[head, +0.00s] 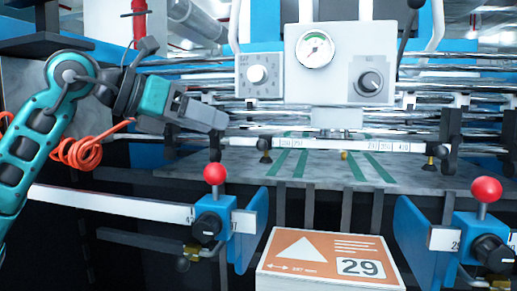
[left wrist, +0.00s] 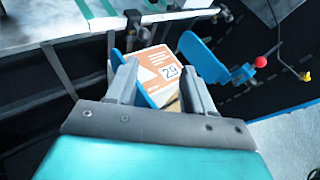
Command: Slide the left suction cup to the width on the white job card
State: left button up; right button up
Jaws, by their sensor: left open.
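A white ruler bar (head: 325,144) with printed numbers crosses the machine below the gauge panel. A small black holder (head: 264,146), apparently the left suction cup, hangs at its left end. Another holder with a brass-coloured lower part (head: 430,162) is at its right end. My left gripper (head: 218,122) is open and empty, left of the left holder and apart from it. Its spread fingers show in the left wrist view (left wrist: 158,68). I cannot make out a plain white job card; an orange-and-white printed sheet (head: 300,247) marked 29 tops a stack. My right gripper is out of view.
Blue side guides with red-knobbed clamps stand left (head: 213,216) and right (head: 480,225) of the stack. A gauge panel (head: 340,62) overhangs the ruler bar. Shiny rollers (head: 215,70) run behind. A grey feed table (head: 225,166) lies below the bar.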

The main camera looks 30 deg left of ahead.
aim_at(257, 143)
pick_arm(q)
jog(key=shift+n+y, duration=0.5)
jog(key=shift+n, duration=0.3)
jog(key=x, duration=0.3)
jog(key=a+x, duration=0.1)
jog(key=x, duration=0.3)
jog(key=w+p+x, duration=0.1)
jog(key=x, duration=0.3)
jog(key=shift+a, duration=0.4)
jog(key=shift+w+d+f, duration=0.25)
jog(key=shift+w+f, duration=0.05)
jog(key=shift+w, duration=0.35)
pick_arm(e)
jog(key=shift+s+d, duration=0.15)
pick_arm(q)
grip_shut()
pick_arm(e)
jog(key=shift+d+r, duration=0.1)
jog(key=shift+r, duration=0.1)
